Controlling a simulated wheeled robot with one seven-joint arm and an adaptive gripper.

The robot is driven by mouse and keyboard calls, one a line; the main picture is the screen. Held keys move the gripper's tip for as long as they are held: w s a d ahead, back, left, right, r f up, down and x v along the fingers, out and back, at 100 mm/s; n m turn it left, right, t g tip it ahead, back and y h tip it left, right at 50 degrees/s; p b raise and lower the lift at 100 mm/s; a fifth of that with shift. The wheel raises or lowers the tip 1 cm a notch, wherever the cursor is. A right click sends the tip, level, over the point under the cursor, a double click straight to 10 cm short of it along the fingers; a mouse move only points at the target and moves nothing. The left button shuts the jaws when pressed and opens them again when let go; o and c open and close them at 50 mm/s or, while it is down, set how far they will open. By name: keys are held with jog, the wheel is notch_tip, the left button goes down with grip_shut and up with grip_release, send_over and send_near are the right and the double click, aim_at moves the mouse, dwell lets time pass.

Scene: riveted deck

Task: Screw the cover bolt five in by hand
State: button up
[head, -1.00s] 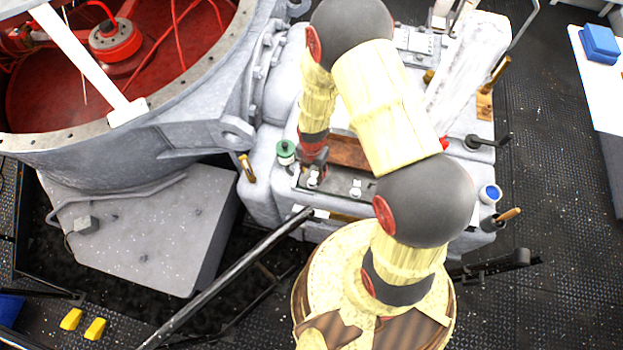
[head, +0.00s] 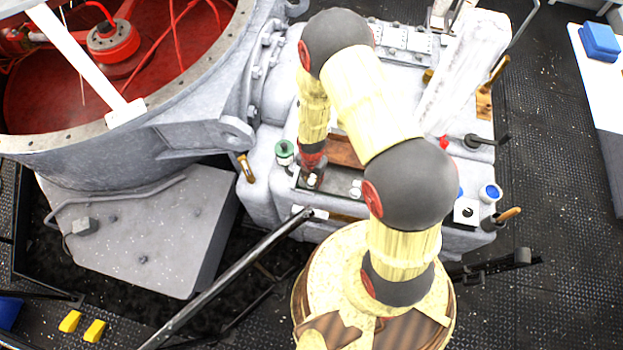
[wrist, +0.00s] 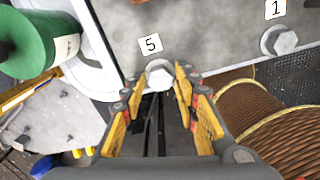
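Cover bolt five (wrist: 159,77) is a pale hex-headed bolt in the wrist view, beside a white tag (wrist: 150,45) marked 5. My gripper (wrist: 160,80) has its yellow-padded fingers on either side of the bolt head. The fingers are apart; the right fingertip is very close to the head, and contact is unclear. In the head view my gripper (head: 312,180) points down at the left end of the dark cover strip (head: 335,187) on the grey housing. Bolt one (wrist: 284,40) stands at the upper right of the wrist view, by tag 1.
A green-topped cylinder (head: 285,149) stands just left of my gripper; it is large in the wrist view (wrist: 28,42). The big red-lined casing (head: 200,135) is at the left.

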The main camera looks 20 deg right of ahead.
jog(key=c, duration=0.6)
grip_shut()
